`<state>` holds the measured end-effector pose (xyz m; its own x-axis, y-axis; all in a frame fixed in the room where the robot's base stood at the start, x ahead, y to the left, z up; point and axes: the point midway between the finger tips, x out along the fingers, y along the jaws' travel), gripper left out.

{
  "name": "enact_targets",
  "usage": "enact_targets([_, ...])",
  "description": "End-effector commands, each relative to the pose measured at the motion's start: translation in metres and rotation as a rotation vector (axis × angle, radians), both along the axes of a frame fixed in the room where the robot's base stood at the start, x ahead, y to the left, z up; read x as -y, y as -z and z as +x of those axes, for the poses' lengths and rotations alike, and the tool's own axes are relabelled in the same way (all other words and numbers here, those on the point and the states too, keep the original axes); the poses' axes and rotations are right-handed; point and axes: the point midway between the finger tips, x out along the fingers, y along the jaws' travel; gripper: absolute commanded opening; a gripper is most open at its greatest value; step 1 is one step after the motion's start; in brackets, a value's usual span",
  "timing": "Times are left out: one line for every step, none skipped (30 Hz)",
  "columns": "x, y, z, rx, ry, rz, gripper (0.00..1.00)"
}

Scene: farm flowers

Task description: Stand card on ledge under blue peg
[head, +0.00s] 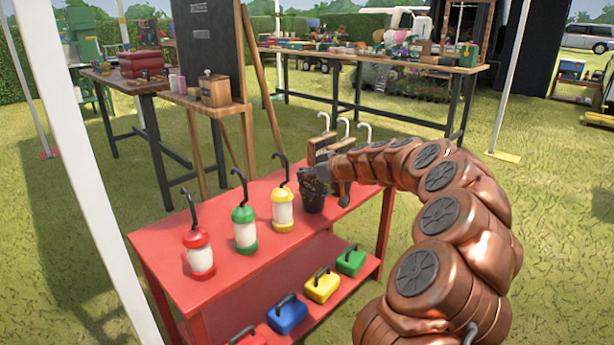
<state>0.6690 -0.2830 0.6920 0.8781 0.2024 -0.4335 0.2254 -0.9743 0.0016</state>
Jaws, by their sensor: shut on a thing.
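My gripper (326,177) is at the far right part of the red table, its dark fingers small and partly merged with what they touch. It is shut on a dark card (312,180) with faint pale marks. The card is right at the mouth of a dark pot (313,201) on the table; I cannot tell whether it is still inside the pot. The black board (209,47) stands on a wooden easel behind the table, with a wooden ledge (240,104) along its bottom. I cannot make out a blue peg.
Red (200,252), green (244,229) and yellow (282,210) lanterns with black hooks stand on the red table (168,281). Several coloured boxes sit on its lower shelf. A wooden box (214,91) and small cups are on the easel ledge. White hooks (343,127) rise behind my gripper.

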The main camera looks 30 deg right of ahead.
Motion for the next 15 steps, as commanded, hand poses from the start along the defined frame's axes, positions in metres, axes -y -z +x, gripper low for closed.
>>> enact_targets([0.0001, -0.0004, 0.0000, 0.000, 0.000, 0.000, 0.00])
enact_targets([0.0001, -0.0004, 0.0000, 0.000, 0.000, 0.000, 0.00])
enact_targets([0.0001, 0.0002, 0.0000, 0.000, 0.000, 0.000, 0.00])
enact_targets([0.0000, 0.0010, 0.0000, 0.000, 0.000, 0.000, 0.00])
enact_targets([0.0000, 0.0019, 0.0001, 0.000, 0.000, 0.001, 0.00])
enact_targets([0.0000, 0.0028, 0.0000, 0.000, 0.000, 0.001, 0.00])
enact_targets([0.0000, 0.0034, 0.0001, 0.000, 0.000, 0.001, 0.00])
enact_targets([0.0000, 0.0040, 0.0001, 0.000, 0.000, 0.001, 0.00])
enact_targets([0.0001, 0.0047, 0.0000, 0.000, 0.000, 0.001, 0.00])
enact_targets([0.0000, 0.0052, 0.0000, 0.000, 0.000, 0.001, 0.00])
enact_targets([0.0001, 0.0058, 0.0000, 0.000, 0.000, 0.001, 0.00])
enact_targets([0.0001, 0.0065, 0.0000, 0.000, 0.000, 0.000, 0.00])
enact_targets([0.0001, 0.0053, -0.0001, 0.000, 0.000, 0.001, 0.19])
enact_targets([0.0001, 0.0050, 0.0000, 0.000, 0.000, 0.001, 0.22])
enact_targets([0.0001, 0.0050, 0.0000, -0.001, 0.000, 0.001, 0.26])
